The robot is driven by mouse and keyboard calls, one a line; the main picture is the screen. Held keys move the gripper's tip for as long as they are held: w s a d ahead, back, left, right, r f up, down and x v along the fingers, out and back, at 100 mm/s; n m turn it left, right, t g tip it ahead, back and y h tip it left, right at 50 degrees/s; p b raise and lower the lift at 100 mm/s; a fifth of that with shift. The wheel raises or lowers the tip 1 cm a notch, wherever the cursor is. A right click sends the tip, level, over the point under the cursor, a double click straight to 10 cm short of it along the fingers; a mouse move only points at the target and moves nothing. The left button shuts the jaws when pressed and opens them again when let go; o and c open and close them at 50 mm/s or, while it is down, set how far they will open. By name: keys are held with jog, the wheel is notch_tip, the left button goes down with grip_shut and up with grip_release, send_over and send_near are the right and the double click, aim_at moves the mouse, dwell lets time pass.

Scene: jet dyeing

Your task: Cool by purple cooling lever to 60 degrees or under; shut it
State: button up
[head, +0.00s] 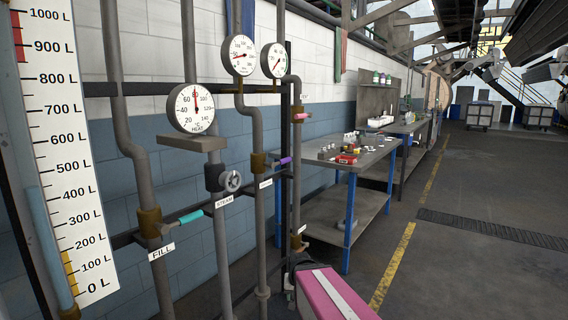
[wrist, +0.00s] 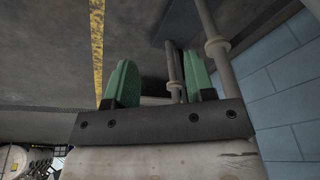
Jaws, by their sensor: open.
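The purple cooling lever (head: 279,162) sticks out to the right, crosswise, from a brass valve (head: 257,164) on a vertical pipe. The white tag below it is too small to read. The round heat gauge (head: 193,108) has a red needle pointing almost straight up, near 80. My gripper (wrist: 160,82) is open in the wrist view, with two green fingers apart and nothing held between them. Grey pipes and floor show behind the fingers. The purple lever is not visible in the wrist view.
Two more gauges (head: 239,55) (head: 273,60) hang above. A workbench (head: 352,163) stands behind the pipes. Open floor (head: 455,205) lies to the right.

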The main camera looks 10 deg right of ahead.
jog(key=w+d+r+m+t, duration=0.1)
jog(key=w+r+m+t, duration=0.25)
jog(key=w, duration=0.35)
jog(key=w+r+m+t, duration=0.3)
jog(key=w+t, duration=0.1)
jog(key=w, duration=0.3)
jog(key=m+t+y, duration=0.4)
jog(key=m+t, duration=0.9)
jog(key=t, duration=0.5)
send_near(284, 161)
jog(key=w, duration=0.1)
jog(key=shift+m, duration=0.25)
jog(key=x, duration=1)
jog(key=shift+w+d+f, duration=0.2)
jog(key=shift+w, duration=0.3)
jog(key=shift+c, duration=0.3)
jog(key=shift+g+y, duration=0.25)
jog(key=shift+y, duration=0.05)
grip_shut()
